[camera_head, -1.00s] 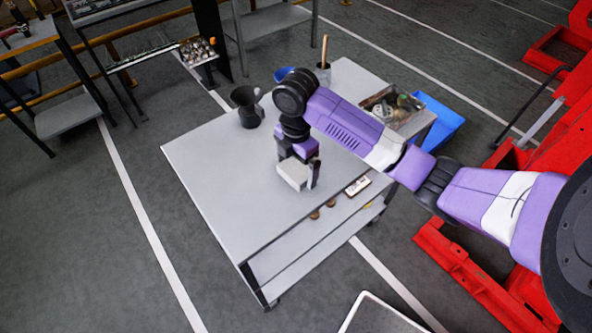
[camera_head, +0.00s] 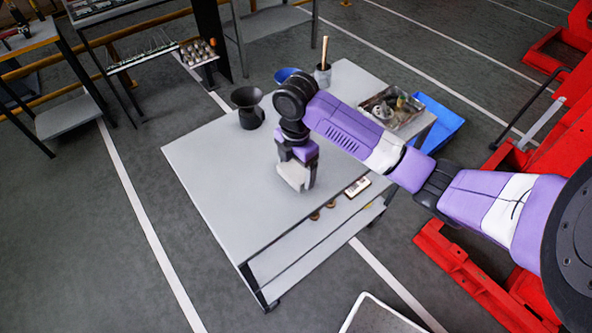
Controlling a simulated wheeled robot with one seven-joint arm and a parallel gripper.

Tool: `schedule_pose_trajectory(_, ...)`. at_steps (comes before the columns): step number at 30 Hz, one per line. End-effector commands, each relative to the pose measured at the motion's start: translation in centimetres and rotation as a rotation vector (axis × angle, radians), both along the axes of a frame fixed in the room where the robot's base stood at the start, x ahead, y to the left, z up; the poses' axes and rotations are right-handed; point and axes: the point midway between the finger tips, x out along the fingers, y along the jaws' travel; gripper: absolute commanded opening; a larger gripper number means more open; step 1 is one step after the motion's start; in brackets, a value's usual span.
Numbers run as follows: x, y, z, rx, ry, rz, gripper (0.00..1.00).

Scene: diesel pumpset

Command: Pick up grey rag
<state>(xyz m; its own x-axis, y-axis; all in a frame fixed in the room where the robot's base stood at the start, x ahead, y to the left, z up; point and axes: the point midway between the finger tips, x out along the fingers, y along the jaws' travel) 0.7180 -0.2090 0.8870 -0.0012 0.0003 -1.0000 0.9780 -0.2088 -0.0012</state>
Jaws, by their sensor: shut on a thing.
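The grey rag (camera_head: 291,174) shows as a pale grey piece at my gripper, over the middle of the grey table (camera_head: 215,180). My gripper (camera_head: 309,181) points down and is shut on it. The wrist and a dark finger partly cover the rag. The rag's lower edge is close to the tabletop; I cannot tell whether it touches.
A dark jug (camera_head: 248,108), a blue bowl (camera_head: 286,75) and a pot with a wooden handle (camera_head: 323,73) stand at the back. A tray of parts (camera_head: 411,116) is at the right. A small pale item (camera_head: 357,186) lies near the front edge. The table's left side is clear.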

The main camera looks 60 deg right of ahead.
Motion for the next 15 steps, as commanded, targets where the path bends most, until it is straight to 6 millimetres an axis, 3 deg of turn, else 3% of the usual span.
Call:
schedule_pose_trajectory(8,0.1,0.0,3.8,-0.002,-0.005,0.003,0.46)
schedule_pose_trajectory(15,0.1,-0.3,10.9,-0.009,-0.003,0.003,0.46)
